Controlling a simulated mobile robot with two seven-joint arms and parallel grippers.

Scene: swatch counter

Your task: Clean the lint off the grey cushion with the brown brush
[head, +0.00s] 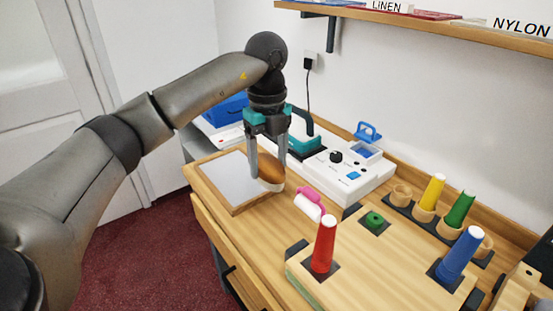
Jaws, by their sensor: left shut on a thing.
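The brown brush (271,170), with a brown back and pale bristles beneath, is held between the fingers of my left gripper (267,167). My left gripper is shut on it and points down. The brush is at the right end of a flat light grey pad (222,180), which appears to be the grey cushion, set in a wooden frame. I cannot tell whether the bristles touch it. No lint can be made out at this size. My right gripper is not in view.
A pink-handled roller (308,202) lies right of the brush. A white device (345,172) with a black knob stands behind. Red (324,244), blue (461,253), yellow (433,191) and green (460,208) cones stand at the right. A shelf (430,24) overhangs the back.

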